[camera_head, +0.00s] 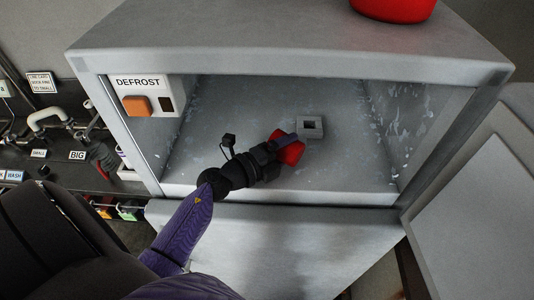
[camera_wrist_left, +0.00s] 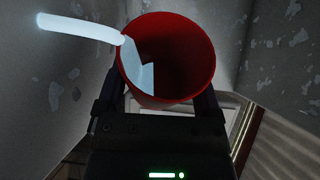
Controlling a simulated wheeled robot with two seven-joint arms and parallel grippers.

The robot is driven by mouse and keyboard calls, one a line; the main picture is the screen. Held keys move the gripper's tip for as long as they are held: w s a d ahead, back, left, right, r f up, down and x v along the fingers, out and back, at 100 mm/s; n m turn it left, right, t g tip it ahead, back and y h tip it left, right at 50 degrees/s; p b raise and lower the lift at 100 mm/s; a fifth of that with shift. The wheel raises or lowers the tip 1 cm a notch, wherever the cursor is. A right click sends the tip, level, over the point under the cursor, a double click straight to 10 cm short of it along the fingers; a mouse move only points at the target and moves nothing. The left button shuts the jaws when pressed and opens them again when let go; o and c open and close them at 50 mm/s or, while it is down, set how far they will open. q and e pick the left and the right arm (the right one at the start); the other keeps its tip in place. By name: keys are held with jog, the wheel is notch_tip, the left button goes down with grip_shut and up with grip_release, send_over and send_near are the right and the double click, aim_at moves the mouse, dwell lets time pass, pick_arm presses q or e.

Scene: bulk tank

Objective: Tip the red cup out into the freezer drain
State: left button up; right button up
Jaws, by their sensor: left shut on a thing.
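The red cup (camera_head: 292,154) is inside the open freezer compartment, next to the drain (camera_head: 312,127), a grey square block with a dark square hole. My left gripper (camera_head: 284,146) is shut on the cup and partly covers it. In the left wrist view the cup (camera_wrist_left: 188,60) sits between the fingers of my left gripper (camera_wrist_left: 166,98), its dark inside facing the camera. A pale bluish-white strand (camera_wrist_left: 80,28), which looks like liquid, runs from inside the cup over its rim to the upper left. Where it lands is hidden. My right gripper is out of view.
The freezer (camera_head: 290,62) has frosted side walls and a raised front lip. A DEFROST panel (camera_head: 140,95) with an orange button is on its left. A red object (camera_head: 393,8) stands on top. An open door (camera_head: 485,215) is at the right.

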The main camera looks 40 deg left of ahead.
pick_arm(q)
jog(key=shift+a+r+n, duration=0.1)
jog(key=shift+r+n, duration=0.05)
jog(key=shift+n, duration=0.25)
dwell(0.3)
